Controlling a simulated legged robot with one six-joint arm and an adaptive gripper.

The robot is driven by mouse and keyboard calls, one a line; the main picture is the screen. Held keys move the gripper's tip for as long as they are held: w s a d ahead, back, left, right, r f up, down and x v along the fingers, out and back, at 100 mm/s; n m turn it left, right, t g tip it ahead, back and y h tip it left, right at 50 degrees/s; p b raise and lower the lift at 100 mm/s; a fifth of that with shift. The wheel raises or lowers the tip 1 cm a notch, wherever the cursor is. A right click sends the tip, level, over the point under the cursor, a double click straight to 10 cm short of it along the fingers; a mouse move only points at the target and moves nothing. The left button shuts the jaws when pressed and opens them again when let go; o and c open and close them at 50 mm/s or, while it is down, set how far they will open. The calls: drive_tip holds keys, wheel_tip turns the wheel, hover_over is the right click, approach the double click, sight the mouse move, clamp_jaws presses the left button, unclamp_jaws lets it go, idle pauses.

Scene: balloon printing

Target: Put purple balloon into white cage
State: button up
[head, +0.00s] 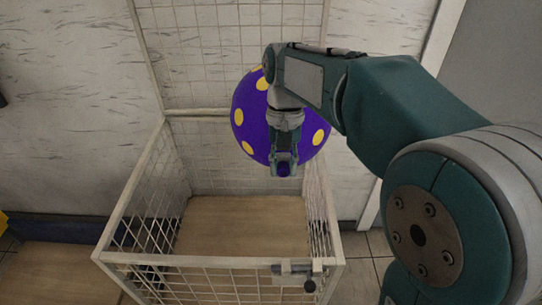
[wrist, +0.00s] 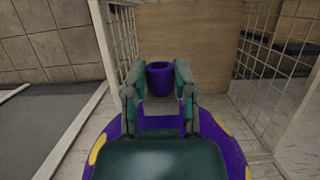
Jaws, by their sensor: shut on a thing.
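The purple balloon (head: 252,122) with yellow dots shows in the head view behind my gripper (head: 284,166), over the back part of the white cage (head: 155,190). My gripper points down and is shut on the balloon's purple neck, which shows between the fingers in the wrist view (wrist: 160,78). The balloon's round body (wrist: 225,150) fills the lower part of the wrist view, partly hidden by my gripper (wrist: 160,88). The cage has an open top, mesh walls and a bare wooden floor (head: 235,225). In the wrist view its mesh wall (wrist: 265,60) stands at the right.
A tall mesh panel (head: 235,55) rises at the cage's back. A latch (head: 295,270) sits on the front wall. A blue-edged wooden platform (head: 55,270) lies at the left. The cage's inside looks empty.

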wheel_tip(320, 180, down, 12)
drive_tip(key=a, duration=0.2)
drive_tip(key=o, duration=0.8)
drive_tip(key=shift+d+r, duration=0.15)
drive_tip(key=shift+d, duration=0.2)
drive_tip(key=shift+o, duration=0.2)
drive_tip(key=shift+a, duration=0.15)
drive_tip(key=s+r, duration=0.6)
drive_tip(key=s, duration=0.4)
drive_tip(key=shift+a, duration=0.25)
